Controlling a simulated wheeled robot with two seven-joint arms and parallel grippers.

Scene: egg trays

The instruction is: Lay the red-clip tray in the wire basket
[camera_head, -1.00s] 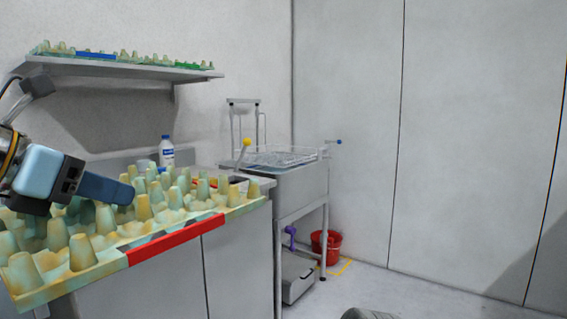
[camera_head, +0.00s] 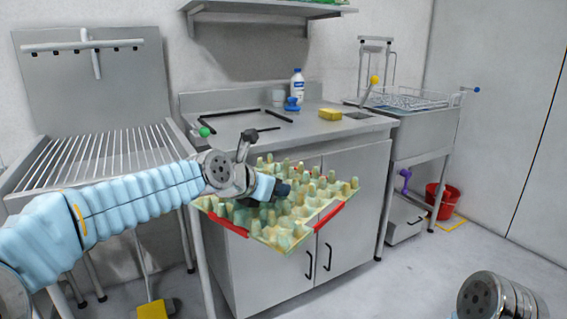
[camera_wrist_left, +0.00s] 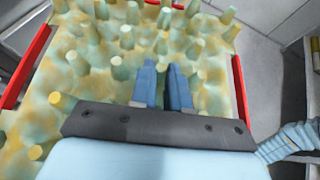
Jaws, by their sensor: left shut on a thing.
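The red-clip tray (camera_head: 290,236) is a mottled green-yellow egg tray with red clips on its edges. It hangs in the air before the cabinet doors, tilted in the head view. My left gripper (camera_head: 279,191) is shut on it among its cones. In the left wrist view the two blue fingers (camera_wrist_left: 165,88) are close together over the tray (camera_wrist_left: 60,128), and what lies between them is hard to see. The wire basket (camera_head: 412,98) sits on top of the metal stand at the right, well apart from the tray. My right gripper is out of view.
The counter (camera_head: 232,131) behind the tray carries a black frame, a white bottle (camera_head: 298,86) and a yellow sponge (camera_head: 330,114). A slatted rack (camera_head: 95,155) stands left. A red bucket (camera_head: 442,200) is on the floor by the stand. The floor at right is mostly clear.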

